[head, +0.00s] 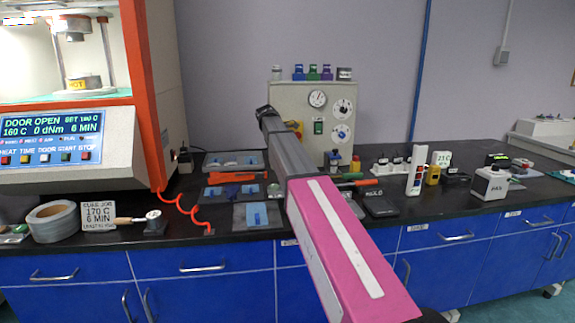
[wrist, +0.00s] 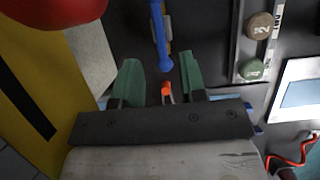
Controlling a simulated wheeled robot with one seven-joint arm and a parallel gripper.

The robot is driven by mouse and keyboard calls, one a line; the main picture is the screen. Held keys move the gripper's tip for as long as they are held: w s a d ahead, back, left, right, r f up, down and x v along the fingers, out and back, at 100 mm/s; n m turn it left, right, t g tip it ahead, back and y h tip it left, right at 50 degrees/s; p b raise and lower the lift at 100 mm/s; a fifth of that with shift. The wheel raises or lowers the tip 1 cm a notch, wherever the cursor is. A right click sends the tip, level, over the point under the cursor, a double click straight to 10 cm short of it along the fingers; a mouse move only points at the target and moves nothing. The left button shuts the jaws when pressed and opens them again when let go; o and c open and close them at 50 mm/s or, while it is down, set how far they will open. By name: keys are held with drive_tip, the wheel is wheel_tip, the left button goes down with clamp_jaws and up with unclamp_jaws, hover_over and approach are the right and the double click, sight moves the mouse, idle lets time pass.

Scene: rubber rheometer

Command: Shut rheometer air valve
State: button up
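In the wrist view my gripper (wrist: 162,78) is open, its two green fingertips apart. Between and beyond them a blue bar (wrist: 161,38) with a rounded end points toward the gripper, and a small orange-tipped piece (wrist: 166,90) sits in the gap. Neither finger clearly touches them. I cannot tell for certain whether the blue bar is the air valve's lever. In the head view my arm crosses the grey gauge panel (head: 283,96) and hides part of it, my gripper and any valve behind it.
A large red rounded object (wrist: 50,8) and a yellow surface (wrist: 30,90) are close at the wrist view's left. The rheometer (head: 70,150) with its red coiled hose (head: 185,206) stands left.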

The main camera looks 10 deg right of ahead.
drive_tip(key=x, duration=0.6)
drive_tip(key=shift+d+f, duration=0.2)
drive_tip(key=shift+f, duration=0.15)
